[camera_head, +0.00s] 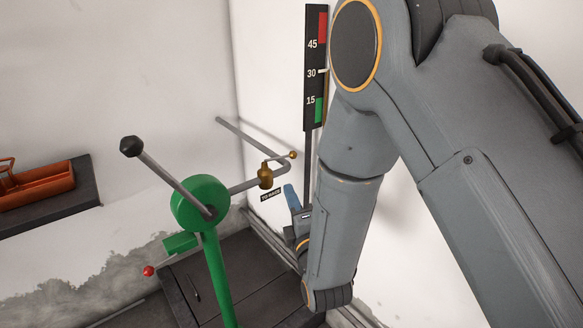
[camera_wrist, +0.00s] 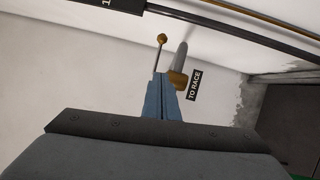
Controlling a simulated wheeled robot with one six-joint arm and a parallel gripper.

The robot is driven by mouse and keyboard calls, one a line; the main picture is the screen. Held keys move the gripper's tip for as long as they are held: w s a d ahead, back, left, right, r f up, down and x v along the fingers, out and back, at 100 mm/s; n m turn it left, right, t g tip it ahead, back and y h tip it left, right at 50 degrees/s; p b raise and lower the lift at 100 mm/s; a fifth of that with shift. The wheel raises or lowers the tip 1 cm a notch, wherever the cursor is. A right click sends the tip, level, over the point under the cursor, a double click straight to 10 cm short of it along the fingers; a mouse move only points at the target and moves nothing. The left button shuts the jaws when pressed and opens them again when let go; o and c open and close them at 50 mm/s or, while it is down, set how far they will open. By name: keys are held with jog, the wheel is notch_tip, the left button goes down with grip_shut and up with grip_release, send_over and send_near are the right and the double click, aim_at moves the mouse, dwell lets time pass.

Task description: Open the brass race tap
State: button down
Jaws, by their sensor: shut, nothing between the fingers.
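The brass tap (camera_head: 265,178) sits on a grey pipe beside the green wheel. Its thin lever points right and slightly up in the head view, ending in a brass ball (camera_head: 293,155). My gripper (camera_head: 290,190) is shut and empty, its blue fingers just right of and below the tap. In the wrist view the fingers (camera_wrist: 162,84) overlap the left side of the tap body (camera_wrist: 178,79) and hide the lever's lower end. The lever's ball (camera_wrist: 162,39) shows above the fingertips. Whether the fingers touch the tap or lever, I cannot tell.
A black "TO RACE" label (camera_wrist: 194,85) is beside the tap. A green wheel with a crank (camera_head: 202,205) stands left on a green post. A gauge (camera_head: 316,70) hangs above my gripper. A shelf with an orange tray (camera_head: 38,188) is at far left.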

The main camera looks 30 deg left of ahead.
jog(key=p, duration=0.2)
send_near(280, 158)
jog(key=x, duration=0.4)
jog(key=w+p, duration=0.1)
jog(key=w, duration=0.2)
jog(key=shift+w+a+f+t, duration=0.15)
jog(key=shift+w+t, duration=0.05)
jog(key=shift+t, duration=0.1)
jog(key=shift+w, duration=0.1)
jog(key=shift+w+a+b, duration=0.55)
jog(key=shift+w+b, duration=0.3)
jog(key=shift+b, duration=0.3)
jog(key=shift+s, duration=0.1)
